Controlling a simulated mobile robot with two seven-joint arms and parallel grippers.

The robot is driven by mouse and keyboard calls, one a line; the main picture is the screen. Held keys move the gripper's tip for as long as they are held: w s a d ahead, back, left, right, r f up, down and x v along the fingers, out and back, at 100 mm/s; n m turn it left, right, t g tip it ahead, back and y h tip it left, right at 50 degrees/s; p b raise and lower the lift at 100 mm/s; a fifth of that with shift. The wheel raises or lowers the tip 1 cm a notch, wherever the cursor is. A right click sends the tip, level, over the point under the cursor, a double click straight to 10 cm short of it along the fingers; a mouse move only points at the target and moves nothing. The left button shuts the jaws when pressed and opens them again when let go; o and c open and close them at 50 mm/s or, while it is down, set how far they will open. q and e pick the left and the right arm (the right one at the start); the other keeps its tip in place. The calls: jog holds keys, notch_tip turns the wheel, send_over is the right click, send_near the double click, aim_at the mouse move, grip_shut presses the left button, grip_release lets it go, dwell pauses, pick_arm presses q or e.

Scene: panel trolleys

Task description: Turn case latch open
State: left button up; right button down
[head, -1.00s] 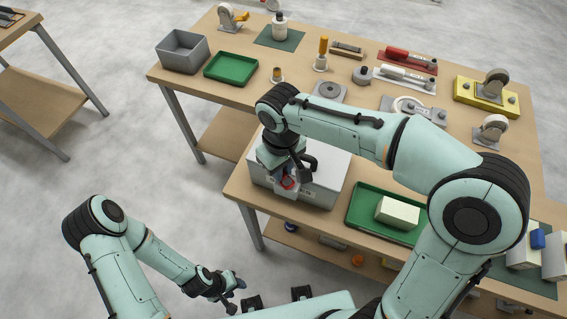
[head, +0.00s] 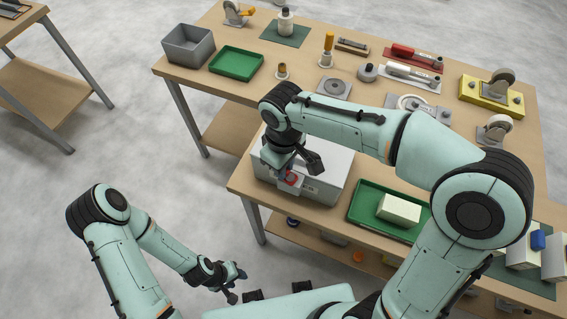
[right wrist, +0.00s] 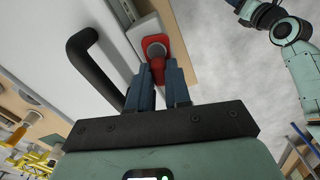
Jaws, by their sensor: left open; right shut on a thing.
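The case (head: 333,178) is a light grey box at the near left corner of the table. Its red latch (head: 291,178) is on the front face and shows in the right wrist view (right wrist: 154,44) just beyond my fingertips. My right gripper (head: 287,174) is at the case front, with its blue fingers (right wrist: 165,72) shut on the latch's lower tab. The fingers hide part of the latch, and its exact angle is hard to tell. A black bar handle (right wrist: 92,62) stands beside the fingers. My left gripper (head: 240,284) is open and empty, low in front of the table.
A green tray (head: 362,215) with a pale block (head: 399,209) stands right of the case. Behind are a grey bin (head: 188,47), another green tray (head: 236,61) and several tools. A lower shelf holds small items. Open floor lies to the left.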

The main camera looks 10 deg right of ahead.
jog(key=c, duration=1.1)
grip_release()
jog(key=shift+o, duration=0.2)
pick_arm(q)
jog(key=w+r+p, duration=0.2)
jog(key=r, duration=0.1)
jog(key=shift+w, duration=0.4)
pick_arm(e)
notch_tip(320, 180, up, 14)
jog(key=shift+f, duration=0.25)
pick_arm(q)
jog(key=shift+s, duration=0.1)
